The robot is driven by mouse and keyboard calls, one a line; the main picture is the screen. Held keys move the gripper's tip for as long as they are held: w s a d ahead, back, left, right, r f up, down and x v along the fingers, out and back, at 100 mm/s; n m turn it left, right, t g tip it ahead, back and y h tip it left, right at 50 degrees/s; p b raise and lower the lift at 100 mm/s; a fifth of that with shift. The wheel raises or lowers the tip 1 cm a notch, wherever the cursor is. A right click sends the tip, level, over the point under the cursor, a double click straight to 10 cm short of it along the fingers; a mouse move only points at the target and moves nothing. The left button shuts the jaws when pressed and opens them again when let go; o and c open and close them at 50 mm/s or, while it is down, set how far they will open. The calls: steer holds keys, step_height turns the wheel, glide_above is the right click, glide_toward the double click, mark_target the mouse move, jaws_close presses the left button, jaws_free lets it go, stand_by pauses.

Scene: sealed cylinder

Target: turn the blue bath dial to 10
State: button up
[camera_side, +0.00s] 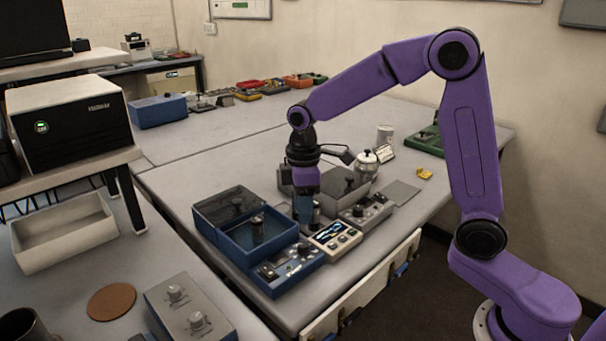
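The blue bath (283,236) stands on the table with its lid (238,203) raised at the back. A dark metal cylinder (257,229) stands upright in its well. Its front control panel (291,269) carries a dark dial (303,248) near the right end; its setting is too small to read. My gripper (304,217) points down just behind and right of the blue bath, above the beige display unit. It appears apart from the dial. A small metal cylinder (317,215) shows beside the fingers; I cannot tell whether they hold it.
A beige unit with a lit display (335,237) sits close right of the blue panel. A grey bath with its own panel (367,212) stands behind it. A silver pot (367,164) is farther back.

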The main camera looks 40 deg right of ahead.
step_height(320, 180, up, 8)
stand_by(0.5)
steer(key=s+d+f, duration=0.1)
steer(key=s+f, duration=0.1)
steer(key=s, duration=0.7)
steer(key=s+d+f+n, duration=0.1)
steer(key=s+f, duration=0.2)
steer(key=s, duration=0.7)
steer(key=s+d+f, duration=0.1)
steer(key=s+f, duration=0.1)
steer(key=s, duration=0.7)
steer(key=shift+s+f, duration=0.25)
steer(key=shift+s, duration=0.1)
